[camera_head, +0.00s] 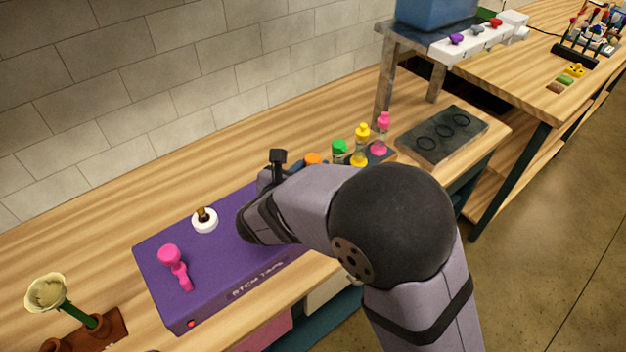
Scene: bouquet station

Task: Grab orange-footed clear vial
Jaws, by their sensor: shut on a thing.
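The orange-footed clear vial shows only as its orange end (313,158), just beyond my forearm link; its clear body is hidden. It lines up with a green-ended vial (339,147), a yellow-ended vial (361,140) and a pink-ended vial (382,128) on a dark holder. My gripper (277,168) is at the left of the orange end, mostly hidden by my own arm. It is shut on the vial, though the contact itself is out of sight.
A purple box (215,270) with a pink lever (175,265) and a white knob (204,220) lies at the left. A dark slab with rings (442,135) is at the right. A pale flower (47,292) stands front left. The bench's back strip is clear.

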